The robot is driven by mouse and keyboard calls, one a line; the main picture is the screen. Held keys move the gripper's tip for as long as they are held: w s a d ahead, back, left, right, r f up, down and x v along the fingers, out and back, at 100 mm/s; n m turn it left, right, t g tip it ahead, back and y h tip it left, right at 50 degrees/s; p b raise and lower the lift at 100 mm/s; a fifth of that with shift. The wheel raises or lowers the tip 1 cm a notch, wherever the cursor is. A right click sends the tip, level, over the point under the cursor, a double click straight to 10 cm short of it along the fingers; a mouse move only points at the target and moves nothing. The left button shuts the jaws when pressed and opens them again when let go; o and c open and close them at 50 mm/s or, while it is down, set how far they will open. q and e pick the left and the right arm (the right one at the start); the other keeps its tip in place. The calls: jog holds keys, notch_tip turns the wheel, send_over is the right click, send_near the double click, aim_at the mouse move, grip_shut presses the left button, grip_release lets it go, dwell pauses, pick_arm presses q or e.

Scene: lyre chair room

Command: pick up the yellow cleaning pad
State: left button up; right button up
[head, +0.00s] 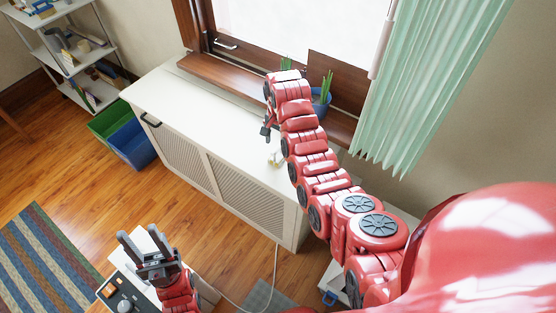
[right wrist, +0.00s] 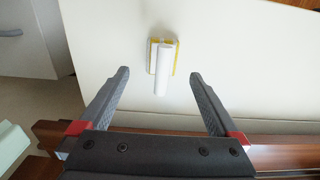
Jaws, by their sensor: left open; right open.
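The yellow cleaning pad (right wrist: 152,58) lies on the white cabinet top (right wrist: 240,60), seen in the right wrist view. A white cylindrical handle (right wrist: 165,70) covers most of it, so only yellow edges show. In the head view a small pale yellowish thing (head: 275,157) beside my right arm looks like the same pad. My right gripper (right wrist: 159,75) is open and empty, with the pad's handle in line between its fingertips; the height gap is unclear. In the head view it is small and partly hidden (head: 266,131). My left gripper (head: 140,236) is open and empty at lower left.
A wooden window sill (head: 225,82) runs behind the cabinet, with a blue plant pot (head: 322,103) close to my right arm. A green curtain (head: 430,80) hangs at right. Green and blue bins (head: 132,145) stand left of the cabinet. The cabinet top's left part is clear.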

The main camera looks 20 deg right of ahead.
aim_at(278, 146)
jog(key=shift+a+f+p, duration=0.15)
jog(key=shift+f, duration=1.25)
jog(key=shift+a+f+p, duration=0.1)
jog(key=shift+f+p, duration=0.05)
jog(key=shift+f, duration=1.25)
jog(key=c, duration=1.4)
jog(key=shift+r, duration=0.1)
jog(key=shift+c, duration=0.2)
jog(key=shift+r, duration=0.45)
notch_tip(278, 146, up, 3)
jog(key=shift+f, duration=0.2)
jog(key=a, duration=0.1)
jog(key=s+a, duration=0.2)
jog(key=a, duration=0.1)
jog(key=shift+b, duration=0.3)
jog(key=a+p, duration=0.1)
jog(key=s+a, duration=0.1)
jog(key=a, duration=0.1)
jog(key=s+a+r+p, duration=0.1)
jog(key=shift+s+a+r+p, duration=0.1)
jog(key=shift+s+a+p, duration=0.1)
jog(key=shift+a+p, duration=0.1)
jog(key=s+a+p, duration=0.1)
jog(key=s+a, duration=0.2)
jog(key=a, duration=0.2)
jog(key=shift+a, duration=0.35)
